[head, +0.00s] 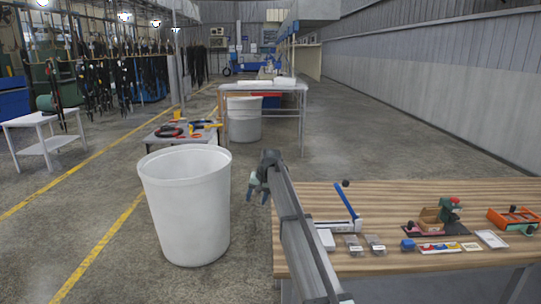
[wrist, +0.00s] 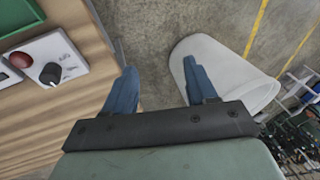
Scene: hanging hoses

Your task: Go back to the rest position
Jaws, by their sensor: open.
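My gripper (head: 257,187) is at the left edge of the wooden workbench, between it and the large white bin. In the wrist view my gripper (wrist: 163,88) points down with its two blue fingers wide apart. Nothing is between the fingers except the grey floor. My arm reaches from the bottom of the head view up to it, across the bench's left edge. No hose is held.
The white bin (head: 187,212) stands left of my gripper. The wooden workbench (head: 390,203) on the right carries a blue-handled tool (head: 345,201), small boxes and an orange tray (head: 513,218). Hoses (head: 115,75) hang at the far left. A low table (head: 182,135) stands behind the bin.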

